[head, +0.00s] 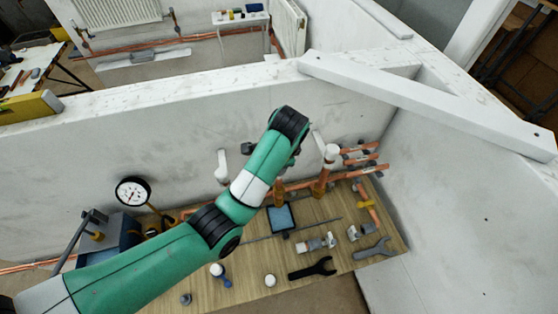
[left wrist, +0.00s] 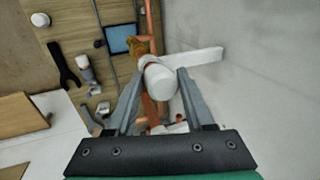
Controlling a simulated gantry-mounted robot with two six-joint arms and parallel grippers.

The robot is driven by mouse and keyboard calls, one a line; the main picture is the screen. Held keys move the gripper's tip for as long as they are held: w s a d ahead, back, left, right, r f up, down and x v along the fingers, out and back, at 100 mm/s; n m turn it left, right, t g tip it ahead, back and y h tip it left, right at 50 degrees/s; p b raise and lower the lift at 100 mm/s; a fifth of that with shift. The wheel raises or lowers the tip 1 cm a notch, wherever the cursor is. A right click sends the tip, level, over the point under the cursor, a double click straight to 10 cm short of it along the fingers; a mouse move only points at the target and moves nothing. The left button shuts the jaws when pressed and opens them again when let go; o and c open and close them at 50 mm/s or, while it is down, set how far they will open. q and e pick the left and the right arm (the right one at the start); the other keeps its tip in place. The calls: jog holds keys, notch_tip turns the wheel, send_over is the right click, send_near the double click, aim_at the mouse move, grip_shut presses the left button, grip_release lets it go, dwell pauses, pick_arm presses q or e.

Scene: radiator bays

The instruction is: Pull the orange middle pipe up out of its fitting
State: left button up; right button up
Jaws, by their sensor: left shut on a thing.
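The orange middle pipe stands near the wall at the back of the wooden board. In the head view only its orange lower part and fitting (head: 279,190) show; my left arm hides its top. In the left wrist view a white round cap (left wrist: 162,80) tops the pipe, with an orange fitting (left wrist: 141,45) beyond it. My left gripper (left wrist: 160,76) has one finger on each side of the cap, shut on the pipe. The head view hides these fingers. I cannot tell whether the pipe's foot is still in the fitting. My right gripper is not in view.
A white-capped pipe (head: 332,152) stands to the right and another white-topped one (head: 222,165) to the left. Copper pipes run along the wall. A blue-faced device (head: 281,217), dark wrench (head: 312,270) and pressure gauge (head: 132,191) are nearby.

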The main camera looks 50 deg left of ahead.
pick_arm(q)
jog(key=shift+r+p, duration=2)
jog(key=shift+r, duration=0.1)
jog(key=o, duration=1)
jog(key=shift+a, duration=0.1)
jog(key=shift+f, duration=0.1)
jog(key=w+p+v, duration=0.1)
jog(key=p+v, duration=0.5)
jog(key=p, duration=0.2)
jog(key=shift+s+r+p, duration=0.35)
jog(key=shift+s+r, duration=0.1)
jog(key=shift+s, duration=0.1)
jog(key=shift+d, duration=0.25)
